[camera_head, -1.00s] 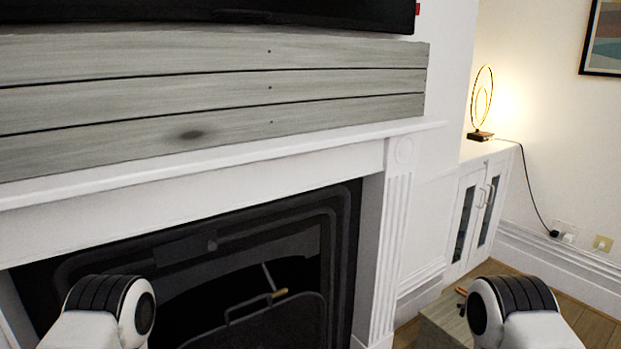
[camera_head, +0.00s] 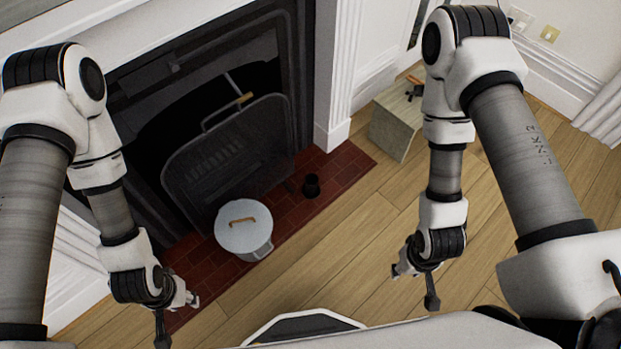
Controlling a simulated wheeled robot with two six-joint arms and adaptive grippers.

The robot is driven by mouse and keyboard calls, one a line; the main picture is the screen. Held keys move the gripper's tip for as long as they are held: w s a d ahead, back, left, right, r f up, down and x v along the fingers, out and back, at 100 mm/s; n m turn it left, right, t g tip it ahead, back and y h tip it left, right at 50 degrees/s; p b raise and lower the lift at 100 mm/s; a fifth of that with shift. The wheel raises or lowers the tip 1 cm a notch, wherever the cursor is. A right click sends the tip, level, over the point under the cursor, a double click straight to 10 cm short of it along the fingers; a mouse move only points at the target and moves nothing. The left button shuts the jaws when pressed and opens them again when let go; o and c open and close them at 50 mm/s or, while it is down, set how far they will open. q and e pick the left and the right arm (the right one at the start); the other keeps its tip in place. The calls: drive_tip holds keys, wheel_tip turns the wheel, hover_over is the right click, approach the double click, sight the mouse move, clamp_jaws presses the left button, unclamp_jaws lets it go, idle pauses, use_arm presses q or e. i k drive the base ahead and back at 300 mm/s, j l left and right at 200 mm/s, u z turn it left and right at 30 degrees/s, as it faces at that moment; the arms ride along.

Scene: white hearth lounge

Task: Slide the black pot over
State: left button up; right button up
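A small black pot (camera_head: 311,186) stands upright on the red tiled hearth (camera_head: 345,165), in front of the right part of the fireplace. My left gripper (camera_head: 177,318) hangs low at the bottom left, by the hearth's near left end, well away from the black pot. Its fingers are spread and hold nothing. My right gripper (camera_head: 415,287) is over the wooden floor, to the right of and nearer than the black pot. Its fingers are also spread and empty.
A pale lidded bucket (camera_head: 243,230) stands on the hearth left of the black pot. A dark fire screen (camera_head: 225,150) leans behind them. A wooden box (camera_head: 397,125) sits to the right. The wooden floor (camera_head: 345,235) in front is clear.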

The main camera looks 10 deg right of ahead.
sight(312, 190)
drive_tip(key=i+l+u, duration=0.4)
drive_tip(key=l+u, duration=0.15)
drive_tip(key=l, duration=0.15)
drive_tip(key=i+l+u, duration=0.25)
drive_tip(key=l+u, duration=0.25)
drive_tip(key=l, duration=0.25)
